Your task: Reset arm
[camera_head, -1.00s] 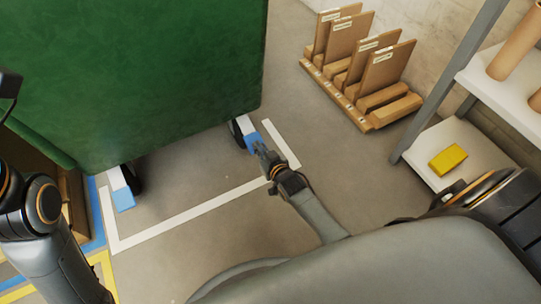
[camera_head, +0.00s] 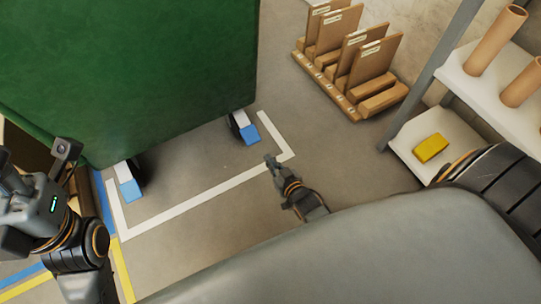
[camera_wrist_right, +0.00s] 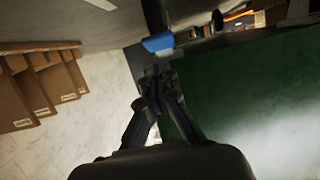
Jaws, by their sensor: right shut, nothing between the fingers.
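My right gripper (camera_head: 271,161) is shut and empty. It hangs over bare floor, apart from the blue-tipped caster pedal (camera_head: 249,135) of the large green machine (camera_head: 130,75). In the right wrist view the fingers of this gripper (camera_wrist_right: 157,72) meet, with a blue pedal (camera_wrist_right: 158,43) beyond them and the green machine body at the right. My left arm is at the left edge of the head view. Its gripper (camera_head: 12,185) is partly cut off there, and its fingers cannot be made out clearly.
A second blue pedal (camera_head: 130,190) is at the machine's left caster. White floor tape (camera_head: 195,201) runs in front. A wooden rack of brown boards (camera_head: 345,60) stands at the back right. A shelf (camera_head: 490,92) with cardboard tubes and a yellow block (camera_head: 431,148) is at the right.

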